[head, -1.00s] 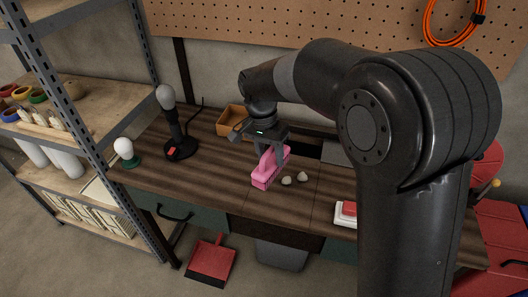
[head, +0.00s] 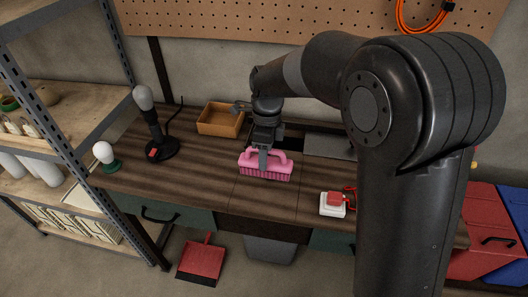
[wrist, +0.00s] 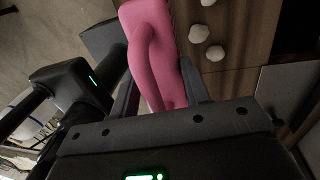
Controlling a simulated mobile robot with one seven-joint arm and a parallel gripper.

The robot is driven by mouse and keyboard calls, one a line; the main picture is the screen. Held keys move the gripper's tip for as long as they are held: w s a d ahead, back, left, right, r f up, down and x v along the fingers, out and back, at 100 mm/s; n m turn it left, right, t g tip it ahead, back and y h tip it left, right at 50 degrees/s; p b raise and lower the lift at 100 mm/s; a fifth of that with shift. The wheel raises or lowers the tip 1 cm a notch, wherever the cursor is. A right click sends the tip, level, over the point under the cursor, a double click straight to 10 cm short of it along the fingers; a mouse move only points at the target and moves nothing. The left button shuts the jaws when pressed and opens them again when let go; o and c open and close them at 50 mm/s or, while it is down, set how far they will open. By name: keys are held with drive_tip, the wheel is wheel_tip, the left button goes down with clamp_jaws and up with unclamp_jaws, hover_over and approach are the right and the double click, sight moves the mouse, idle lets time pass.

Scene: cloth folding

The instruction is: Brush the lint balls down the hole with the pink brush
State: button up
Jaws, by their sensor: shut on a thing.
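My gripper (head: 263,158) is shut on the handle of the pink brush (head: 281,172), which is upright with its bristles down at the tabletop. The brush and its handle also show in the wrist view (wrist: 150,45), between my fingers. Several pale lint balls (wrist: 199,33) lie on the wood beside the brush in the wrist view; in the head view they are hidden, apparently behind the brush. A dark opening (head: 293,143) shows in the tabletop behind the brush, partly covered by my arm. A dark area also shows beyond the lint balls in the wrist view (wrist: 292,60).
A wooden box (head: 220,120) stands at the table's back. A black lamp (head: 156,135) and a white bulb on a green base (head: 105,154) stand left. A white switch with a red top (head: 335,202) is right. A red dustpan (head: 201,261) and grey bin (head: 270,250) are below.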

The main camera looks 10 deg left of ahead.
drive_tip(key=shift+f, duration=3.55)
drive_tip(key=shift+f, duration=0.55)
drive_tip(key=shift+r, duration=0.1)
drive_tip(key=shift+w, duration=0.3)
drive_tip(key=w, duration=1.9)
drive_tip(key=shift+d, duration=0.15)
drive_tip(key=s+r, duration=0.5)
drive_tip(key=r, duration=0.3)
idle(0.3)
